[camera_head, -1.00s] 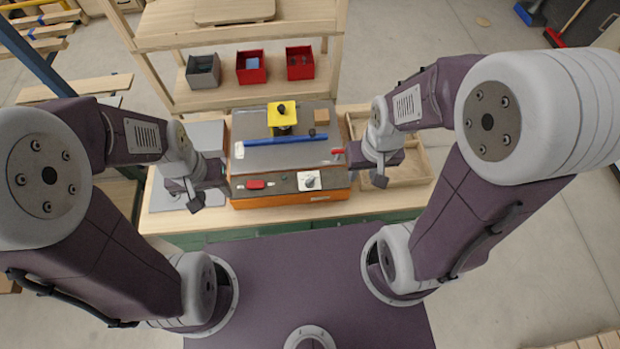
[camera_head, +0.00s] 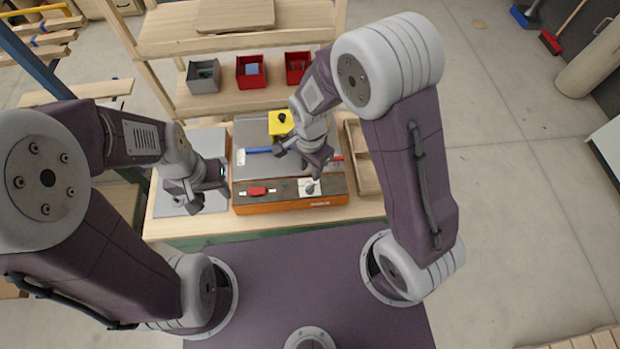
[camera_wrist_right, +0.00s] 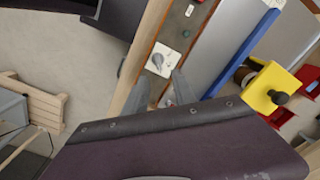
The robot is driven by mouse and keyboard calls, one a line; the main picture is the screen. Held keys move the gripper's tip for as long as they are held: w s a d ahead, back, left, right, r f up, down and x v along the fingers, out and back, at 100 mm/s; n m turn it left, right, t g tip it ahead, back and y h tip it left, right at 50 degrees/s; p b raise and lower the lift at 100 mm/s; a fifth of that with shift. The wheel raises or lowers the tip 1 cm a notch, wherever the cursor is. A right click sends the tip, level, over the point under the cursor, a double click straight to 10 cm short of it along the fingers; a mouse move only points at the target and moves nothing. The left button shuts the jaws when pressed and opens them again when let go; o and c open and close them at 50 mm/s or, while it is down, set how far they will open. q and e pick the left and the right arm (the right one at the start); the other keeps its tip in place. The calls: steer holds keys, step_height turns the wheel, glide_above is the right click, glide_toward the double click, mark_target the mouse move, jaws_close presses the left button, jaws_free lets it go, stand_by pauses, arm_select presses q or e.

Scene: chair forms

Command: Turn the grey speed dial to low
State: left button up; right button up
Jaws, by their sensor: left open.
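The grey speed dial (camera_head: 311,188) sits on a white square plate on the dark front panel of an orange machine (camera_head: 290,207). In the right wrist view the dial (camera_wrist_right: 158,61) shows just beyond my fingertips; its setting is too small to read. My right gripper (camera_head: 297,165) hangs over the machine near the dial. Its two fingers stand apart and empty in the right wrist view (camera_wrist_right: 160,84), and I see no contact with the dial. My left gripper (camera_head: 209,189) is open and empty, left of the machine above a grey plate.
A red switch (camera_head: 258,191) is left of the dial. A blue bar (camera_head: 258,150) and a yellow block with a black knob (camera_head: 281,123) are on the machine behind. A wooden tray (camera_head: 364,165) lies to the right. Bins (camera_head: 251,72) stand on the shelf behind.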

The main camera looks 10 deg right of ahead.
mark_target(311, 185)
steer(key=shift+s+f, duration=0.2)
steer(key=shift+s, duration=0.1)
steer(key=f, duration=0.7)
steer(key=shift+w+f+p, duration=0.2)
steer(key=shift+f+p, duration=0.15)
steer(key=shift+p, duration=0.05)
steer(key=shift+s+d+f, duration=0.15)
steer(key=shift+f, duration=0.25)
jaws_close()
